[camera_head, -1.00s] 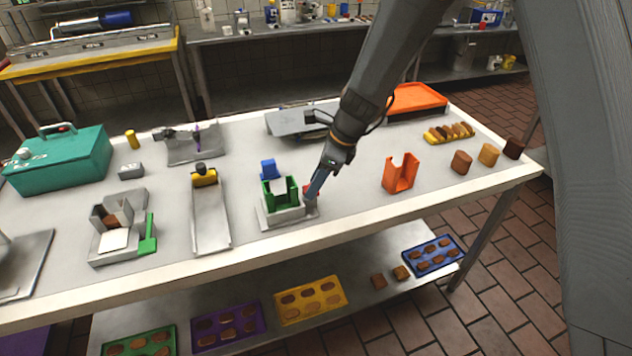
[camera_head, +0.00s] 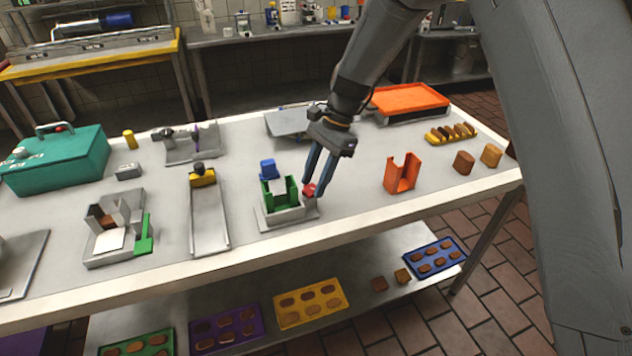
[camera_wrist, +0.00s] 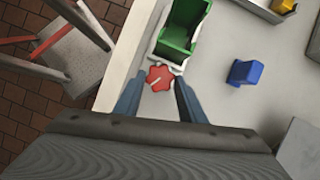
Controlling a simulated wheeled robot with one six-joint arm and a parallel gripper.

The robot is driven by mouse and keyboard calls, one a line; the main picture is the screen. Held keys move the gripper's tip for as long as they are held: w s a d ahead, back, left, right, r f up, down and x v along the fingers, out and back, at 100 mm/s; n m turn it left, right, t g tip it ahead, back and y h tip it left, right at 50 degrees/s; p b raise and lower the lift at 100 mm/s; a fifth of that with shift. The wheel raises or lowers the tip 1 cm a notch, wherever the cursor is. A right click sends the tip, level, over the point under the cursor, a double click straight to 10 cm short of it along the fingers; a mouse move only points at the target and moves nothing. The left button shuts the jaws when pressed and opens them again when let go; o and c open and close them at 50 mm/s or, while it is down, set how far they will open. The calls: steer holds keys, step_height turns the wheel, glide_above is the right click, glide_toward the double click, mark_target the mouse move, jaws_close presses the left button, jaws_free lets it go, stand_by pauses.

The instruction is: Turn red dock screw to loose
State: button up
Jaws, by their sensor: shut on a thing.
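The red dock screw (camera_head: 309,190) is a small lobed knob at the right side of the grey dock (camera_head: 284,217), which holds a green U-shaped piece (camera_head: 266,195). In the wrist view the red screw (camera_wrist: 160,77) has a pale line on its face and sits beside the green piece (camera_wrist: 182,25). My gripper (camera_head: 317,193) points down at the screw, with its two blue-grey fingers on either side of it. In the wrist view my gripper (camera_wrist: 158,100) has a fingertip at each side of the screw, shut on it.
A blue block (camera_head: 269,168) stands just behind the dock, and an orange U-shaped piece (camera_head: 402,173) stands to the right. A grey slide with a yellow block (camera_head: 203,177) is to the left. The table's front edge (camera_head: 330,221) is close; bare tabletop lies between dock and orange piece.

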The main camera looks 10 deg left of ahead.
steer(key=n, duration=0.2)
steer(key=n+h+b, duration=0.1)
steer(key=n, duration=0.1)
steer(key=n+g+h+b, duration=0.1)
steer(key=n, duration=0.1)
steer(key=shift+w+a, duration=0.25)
steer(key=shift+a, duration=0.15)
steer(key=n, duration=0.2)
steer(key=n+h+b, duration=0.1)
steer(key=n, duration=0.1)
steer(key=n+h, duration=0.1)
steer(key=shift+a+n, duration=0.25)
steer(key=shift+n, duration=0.15)
steer(key=o, duration=1)
steer(key=shift+o, duration=0.2)
steer(key=shift+s+f, duration=0.1)
steer(key=shift+s, duration=0.05)
